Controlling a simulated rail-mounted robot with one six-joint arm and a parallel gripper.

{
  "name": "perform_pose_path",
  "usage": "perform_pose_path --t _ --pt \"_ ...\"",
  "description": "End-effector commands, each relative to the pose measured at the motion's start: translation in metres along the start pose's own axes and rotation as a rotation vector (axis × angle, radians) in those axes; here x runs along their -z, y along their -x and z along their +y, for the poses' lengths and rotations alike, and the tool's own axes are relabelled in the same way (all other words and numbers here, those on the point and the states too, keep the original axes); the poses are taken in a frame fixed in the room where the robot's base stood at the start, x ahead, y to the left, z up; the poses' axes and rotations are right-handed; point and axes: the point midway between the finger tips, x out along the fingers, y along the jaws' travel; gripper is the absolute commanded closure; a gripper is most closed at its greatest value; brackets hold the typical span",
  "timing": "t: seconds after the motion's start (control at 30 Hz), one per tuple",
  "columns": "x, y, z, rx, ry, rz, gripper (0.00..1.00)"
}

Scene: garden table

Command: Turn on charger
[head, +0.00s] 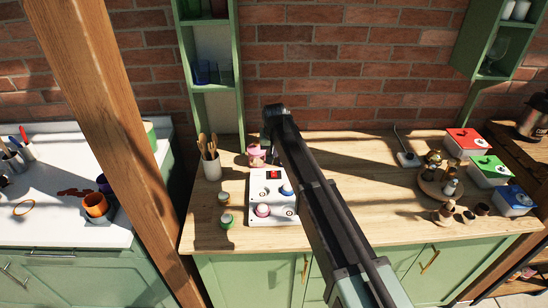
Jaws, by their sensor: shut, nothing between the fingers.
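A white panel that looks like the charger (271,199) lies on the wooden counter, just left of my arm. A red switch (272,175) sits near its top edge. A blue-rimmed round item (287,190) and a pink-rimmed one (263,210) stand on it. I cannot tell the switch's position. My arm reaches over the counter from the lower right and ends behind the panel.
A pink mug-like item (256,155) stands just behind the panel, close to my gripper. A round wooden tray (432,186) and coloured-lid boxes (463,142) are to the right. A wooden post (120,140) stands at left.

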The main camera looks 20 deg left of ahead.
Motion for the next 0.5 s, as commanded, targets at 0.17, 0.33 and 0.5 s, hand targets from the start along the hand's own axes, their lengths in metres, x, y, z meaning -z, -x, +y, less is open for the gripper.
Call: perform_pose_path --t 0.17,0.33,0.5 --pt "-0.002 -0.052 0.000 0.000 0.000 0.000 1.00" --pt "-0.004 -0.088 0.000 0.000 0.000 0.000 1.00" --pt "-0.014 -0.108 0.000 0.000 0.000 0.000 1.00"
